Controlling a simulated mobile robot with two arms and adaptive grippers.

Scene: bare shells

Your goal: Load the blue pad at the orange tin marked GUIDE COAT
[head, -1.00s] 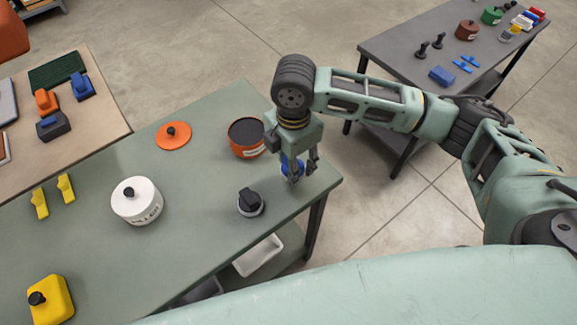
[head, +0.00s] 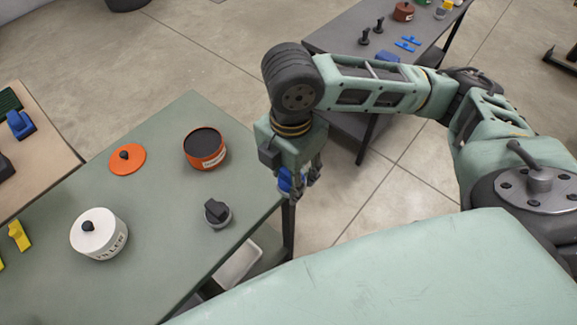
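The orange tin (head: 195,158) stands open on the green table, with dark contents and a pale label too small to read. Its orange lid (head: 137,163) with a black knob lies on the table to its left. My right gripper (head: 300,190) points down to the right of the tin, at the table's right edge in the picture. It appears shut on the blue pad (head: 285,183), which is partly hidden by the fingers. The pad is apart from the tin. My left gripper is out of view.
A dark table (head: 330,40) with blue items stands behind. Bare table lies around the orange tin.

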